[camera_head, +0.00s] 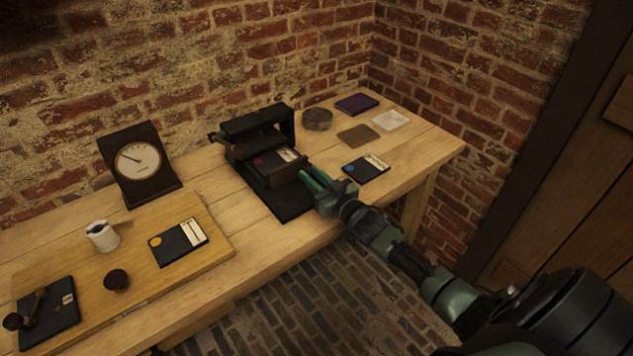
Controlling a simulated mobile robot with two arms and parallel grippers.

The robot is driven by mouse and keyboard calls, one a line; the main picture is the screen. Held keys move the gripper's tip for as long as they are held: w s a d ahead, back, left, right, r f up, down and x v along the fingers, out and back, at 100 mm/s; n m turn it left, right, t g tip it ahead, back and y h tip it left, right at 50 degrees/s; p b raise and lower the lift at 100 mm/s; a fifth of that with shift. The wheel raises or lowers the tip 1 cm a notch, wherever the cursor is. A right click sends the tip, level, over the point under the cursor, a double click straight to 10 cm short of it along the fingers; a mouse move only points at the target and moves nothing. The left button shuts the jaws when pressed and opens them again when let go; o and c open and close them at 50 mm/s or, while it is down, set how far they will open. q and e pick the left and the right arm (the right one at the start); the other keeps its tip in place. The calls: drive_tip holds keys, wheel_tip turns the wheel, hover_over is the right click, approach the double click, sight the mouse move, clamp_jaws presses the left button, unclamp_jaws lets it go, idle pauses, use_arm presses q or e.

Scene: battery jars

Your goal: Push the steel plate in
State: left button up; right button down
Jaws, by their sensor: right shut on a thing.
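A black press-like stand (284,204) stands on the wooden table, with a raised frame at its back. A dark plate with a red dot and a pale label (275,160) lies in it, partly hidden by an upright brown block (288,172) at its front right. I cannot tell for sure which piece is the steel plate. My right gripper (307,177) reaches in from the lower right. Its green fingers are shut at the brown block's right end, and the exact grip is too small to see. My left gripper is not in view.
A blue-dot dark card (366,168) lies right of the stand. Behind it are a round grey dish (317,119) and several flat squares. Left are a dial clock (140,163) and a wooden board (215,243) with a white jug (102,236) and a yellow-dot card (178,242).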

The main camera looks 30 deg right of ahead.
drive_tip(key=shift+s, duration=0.2)
drive_tip(key=c, duration=1.2)
unclamp_jaws()
drive_tip(key=shift+c, duration=0.2)
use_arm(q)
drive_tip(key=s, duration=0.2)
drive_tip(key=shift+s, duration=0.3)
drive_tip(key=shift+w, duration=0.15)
use_arm(e)
drive_tip(key=shift+s, duration=0.1)
drive_tip(key=shift+s, duration=0.15)
drive_tip(key=s, duration=0.6)
drive_tip(key=shift+s+d, duration=0.1)
drive_tip(key=shift+d, duration=0.2)
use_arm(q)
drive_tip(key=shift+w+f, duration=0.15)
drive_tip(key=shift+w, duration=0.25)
use_arm(e)
drive_tip(key=shift+s, duration=0.6)
